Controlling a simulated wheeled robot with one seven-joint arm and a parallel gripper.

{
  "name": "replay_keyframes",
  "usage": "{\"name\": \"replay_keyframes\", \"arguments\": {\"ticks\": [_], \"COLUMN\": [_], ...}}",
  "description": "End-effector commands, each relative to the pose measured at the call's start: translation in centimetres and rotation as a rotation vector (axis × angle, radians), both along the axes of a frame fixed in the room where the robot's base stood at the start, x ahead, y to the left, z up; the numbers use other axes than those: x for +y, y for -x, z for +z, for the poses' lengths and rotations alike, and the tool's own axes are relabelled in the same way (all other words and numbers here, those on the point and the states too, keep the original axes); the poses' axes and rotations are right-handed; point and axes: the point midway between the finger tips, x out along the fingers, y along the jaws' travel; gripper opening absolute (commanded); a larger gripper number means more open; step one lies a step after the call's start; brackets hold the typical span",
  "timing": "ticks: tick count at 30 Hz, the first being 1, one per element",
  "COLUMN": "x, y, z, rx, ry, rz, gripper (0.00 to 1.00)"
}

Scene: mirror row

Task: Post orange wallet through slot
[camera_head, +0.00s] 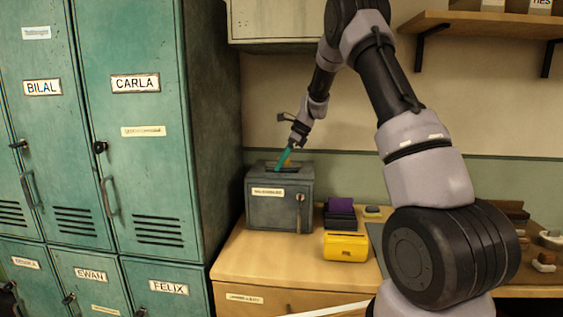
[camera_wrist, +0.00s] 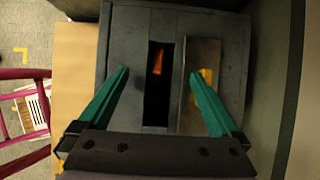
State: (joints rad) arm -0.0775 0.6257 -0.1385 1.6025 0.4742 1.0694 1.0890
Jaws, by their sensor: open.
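A grey metal box (camera_head: 279,205) stands on the wooden counter, with a label and a handle on its front. In the wrist view its top shows a long dark slot (camera_wrist: 157,105). An orange patch, which looks like the orange wallet (camera_wrist: 157,62), shows down inside the slot; most of it is hidden. My gripper (camera_wrist: 158,76) is open, its teal fingers spread on either side of the slot with nothing between them. In the head view my gripper (camera_head: 284,159) points down just above the box top. A small orange streak shows by the fingers there, too small to make out.
A shiny plate (camera_wrist: 200,85) lies beside the slot. Right of the box are a purple item on a dark holder (camera_head: 340,213) and a yellow box (camera_head: 346,246). Green lockers (camera_head: 150,190) stand close on the left. A wall shelf (camera_head: 480,24) is at upper right.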

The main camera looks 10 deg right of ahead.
Motion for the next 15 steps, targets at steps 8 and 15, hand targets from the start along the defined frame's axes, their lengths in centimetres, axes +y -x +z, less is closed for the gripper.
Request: {"name": "replay_keyframes", "arguments": {"ticks": [8,15], "x": [-1.3,-5.7], "y": [0.3,1.8], "z": [2.3,4.4], "rx": [-0.004,0.0], "ry": [0.0,0.0], "rz": [-0.002,-0.006], "gripper": [1.0,1.0]}}
